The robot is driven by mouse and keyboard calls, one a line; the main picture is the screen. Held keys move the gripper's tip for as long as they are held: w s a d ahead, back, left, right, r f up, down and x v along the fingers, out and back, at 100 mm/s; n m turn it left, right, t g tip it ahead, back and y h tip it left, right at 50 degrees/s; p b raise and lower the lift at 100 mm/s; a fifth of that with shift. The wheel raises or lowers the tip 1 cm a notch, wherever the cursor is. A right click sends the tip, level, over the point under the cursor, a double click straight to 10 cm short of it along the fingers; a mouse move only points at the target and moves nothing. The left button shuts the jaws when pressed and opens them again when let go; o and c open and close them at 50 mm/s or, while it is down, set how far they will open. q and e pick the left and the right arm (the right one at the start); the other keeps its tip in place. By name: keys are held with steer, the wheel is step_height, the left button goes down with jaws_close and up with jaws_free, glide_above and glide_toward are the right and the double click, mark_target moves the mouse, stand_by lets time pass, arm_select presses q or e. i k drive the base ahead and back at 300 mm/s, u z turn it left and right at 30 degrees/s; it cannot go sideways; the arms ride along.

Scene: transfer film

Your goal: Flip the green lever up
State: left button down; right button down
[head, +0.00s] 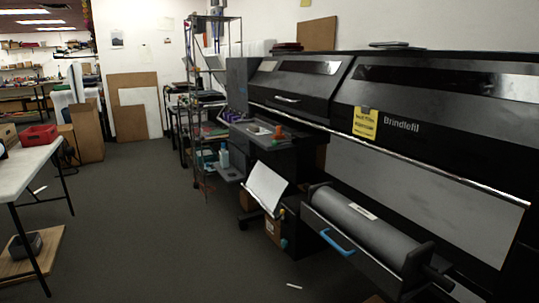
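A large dark printer (460,125) marked "Brindlefil" fills the right side of the head view. I cannot make out a green lever for certain. A small teal part (284,243) shows low on the printer's front, beside the white sheet (266,186), but it is too small to identify. A blue curved handle (337,243) sits on the front of the roll holder, below the grey film roll (362,225). Neither of my grippers is in view.
A white table (28,160) stands at the left, with a red box (38,135) on or behind it. A wire shelf rack (212,100) stands beyond the printer. Grey floor (160,230) is open between table and printer, with a small white scrap (294,286) on it.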

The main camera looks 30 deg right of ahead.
mark_target(275, 143)
steer(key=u, duration=0.45)
steer(key=i, duration=1.4)
steer(key=z, duration=0.6)
steer(key=i, duration=1.05)
steer(key=z, duration=1.35)
steer(key=i, duration=1.2)
steer(key=z, duration=0.05)
